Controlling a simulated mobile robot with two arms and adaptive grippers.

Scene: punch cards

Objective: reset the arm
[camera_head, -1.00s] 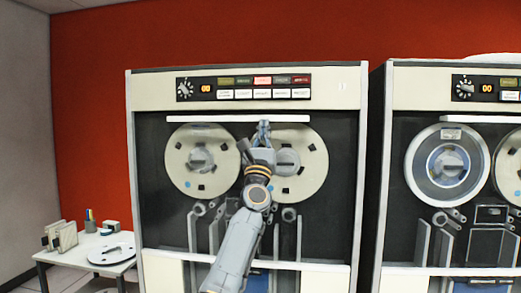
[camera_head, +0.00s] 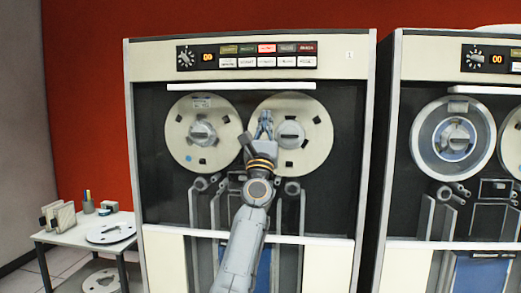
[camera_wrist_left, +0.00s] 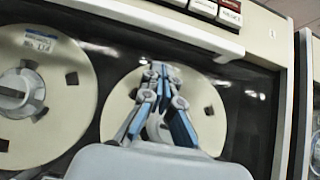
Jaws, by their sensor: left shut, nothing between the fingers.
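My left gripper (camera_head: 264,114) is in front of the tape cabinet, its arm rising from below. My right gripper is not in view.
A control panel (camera_head: 245,56) with a lit red button and a white bar (camera_head: 240,86) is above the reels. A second cabinet (camera_head: 388,150) stands to the right. A small white table (camera_head: 75,234) with a flat reel, holders and pens is at the left.

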